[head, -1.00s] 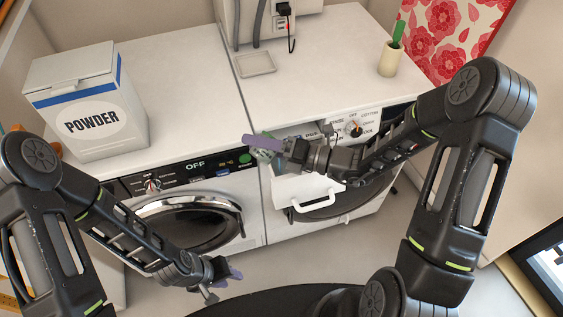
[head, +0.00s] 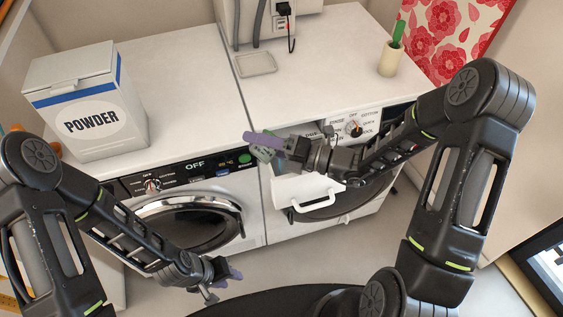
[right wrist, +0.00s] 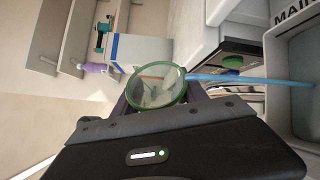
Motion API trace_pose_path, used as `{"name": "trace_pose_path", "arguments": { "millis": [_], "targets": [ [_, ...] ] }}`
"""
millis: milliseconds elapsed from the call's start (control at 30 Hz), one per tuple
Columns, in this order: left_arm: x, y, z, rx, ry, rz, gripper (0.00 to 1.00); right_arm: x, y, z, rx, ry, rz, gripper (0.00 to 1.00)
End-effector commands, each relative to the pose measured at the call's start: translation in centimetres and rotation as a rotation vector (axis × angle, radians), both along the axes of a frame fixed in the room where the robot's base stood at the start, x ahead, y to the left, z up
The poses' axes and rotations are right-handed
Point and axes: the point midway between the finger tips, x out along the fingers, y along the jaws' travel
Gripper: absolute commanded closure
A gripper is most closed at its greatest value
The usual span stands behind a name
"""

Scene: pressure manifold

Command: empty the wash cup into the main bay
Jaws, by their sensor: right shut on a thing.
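My right gripper (head: 272,146) is shut on the wash cup (head: 263,154), a small clear cup with a green rim. In the right wrist view the cup (right wrist: 157,88) is tipped, its round mouth facing the camera. A thin blue streak (right wrist: 235,77), which looks like liquid, runs from its rim into the grey main bay (right wrist: 292,62), whose label is partly cut off. The bay belongs to the pulled-out white drawer (head: 292,190) of the right washer. My left gripper (head: 228,275) hangs low before the left washer, apart from everything; its finger gap is unclear.
The drawer's handle (head: 320,199) sticks out at the front. A powder box (head: 92,105) stands on the left washer. A shallow tray (head: 255,64) and a cream pot (head: 390,60) rest on the right washer's top, which is otherwise mostly clear.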

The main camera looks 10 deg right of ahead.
Motion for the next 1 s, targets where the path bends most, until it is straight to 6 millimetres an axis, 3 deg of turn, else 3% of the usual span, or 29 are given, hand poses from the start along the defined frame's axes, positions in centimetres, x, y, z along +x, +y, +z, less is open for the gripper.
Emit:
{"name": "trace_pose_path", "arguments": {
  "millis": [1000],
  "targets": [
    [0.00,0.00,-0.29,0.000,0.000,0.000,0.65,0.29,-0.43,0.34,0.070,0.049,0.000,0.91]
  ]
}}
